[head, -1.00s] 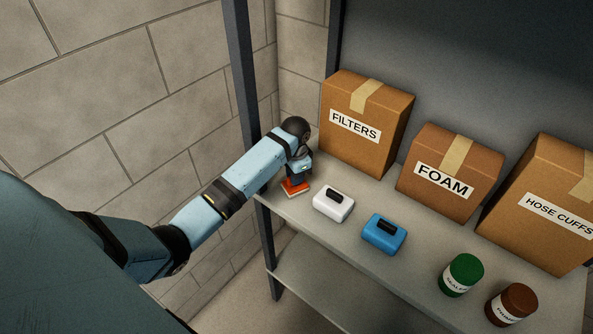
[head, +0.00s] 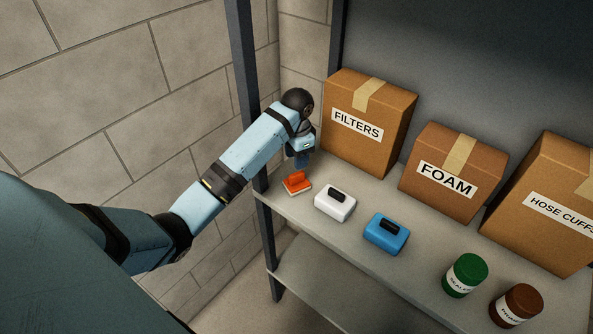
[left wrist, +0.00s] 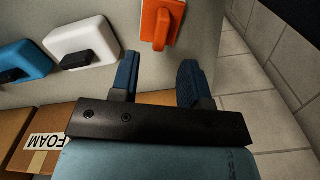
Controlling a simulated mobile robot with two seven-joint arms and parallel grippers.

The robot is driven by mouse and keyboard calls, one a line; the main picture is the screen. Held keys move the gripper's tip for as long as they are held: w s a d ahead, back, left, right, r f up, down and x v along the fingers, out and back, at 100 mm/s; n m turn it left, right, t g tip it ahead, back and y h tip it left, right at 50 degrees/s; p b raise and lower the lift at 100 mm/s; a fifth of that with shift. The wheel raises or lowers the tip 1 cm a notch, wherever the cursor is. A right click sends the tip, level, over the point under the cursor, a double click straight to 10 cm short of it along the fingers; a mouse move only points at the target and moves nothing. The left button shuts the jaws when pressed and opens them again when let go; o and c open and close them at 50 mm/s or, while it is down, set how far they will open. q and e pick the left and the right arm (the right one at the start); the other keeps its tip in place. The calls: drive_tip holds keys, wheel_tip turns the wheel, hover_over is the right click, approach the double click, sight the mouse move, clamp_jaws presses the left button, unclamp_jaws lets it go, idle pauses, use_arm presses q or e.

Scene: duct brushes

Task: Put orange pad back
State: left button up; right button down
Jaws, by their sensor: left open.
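The orange pad (head: 297,183) sits on the shelf board (head: 345,228) at its left end, with an upright orange grip on top. It also shows in the left wrist view (left wrist: 160,22), just beyond the fingertips. My left gripper (head: 302,160) is above and behind the pad, apart from it. In the left wrist view its two blue fingers (left wrist: 158,72) are spread with nothing between them. The white pad (head: 335,203) and the blue pad (head: 385,234) lie to the right of the orange pad in a row. My right gripper is not in view.
Boxes marked FILTERS (head: 365,130), FOAM (head: 440,190) and HOSE CUFFS (head: 545,225) stand behind the pads. A green jar (head: 466,275) and a brown jar (head: 517,305) stand at the right. A dark shelf post (head: 247,90) and the block wall are close to my left arm.

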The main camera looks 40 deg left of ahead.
sight(297, 174)
use_arm(q)
wheel_tip(297, 174, up, 5)
drive_tip(key=shift+f+p, duration=0.1)
drive_tip(key=shift+p, duration=0.45)
drive_tip(key=s+d+f+t, duration=0.1)
drive_tip(key=s+d+f, duration=0.35)
drive_tip(key=s, duration=0.35)
drive_tip(key=s+d+f+t, duration=0.1)
drive_tip(key=s+d+f, duration=0.35)
drive_tip(key=s, duration=0.35)
drive_tip(key=s+d+r+n+t, duration=0.1)
drive_tip(key=s+r+n, duration=0.1)
drive_tip(key=s, duration=0.6)
drive_tip(key=s+d+r+n+t, duration=0.1)
drive_tip(key=s, duration=0.8)
drive_tip(key=w+d+f+t+h, duration=0.1)
drive_tip(key=w+d+f+t, duration=0.1)
drive_tip(key=f, duration=0.5)
drive_tip(key=w+d+f+t+h, duration=0.1)
drive_tip(key=w+d+f+t, duration=0.2)
drive_tip(key=f+t, duration=0.2)
wheel_tip(297, 174, down, 2)
drive_tip(key=shift+w+d+f+h, duration=0.1)
drive_tip(key=shift+w+d+h, duration=0.05)
drive_tip(key=shift+w+h, duration=0.2)
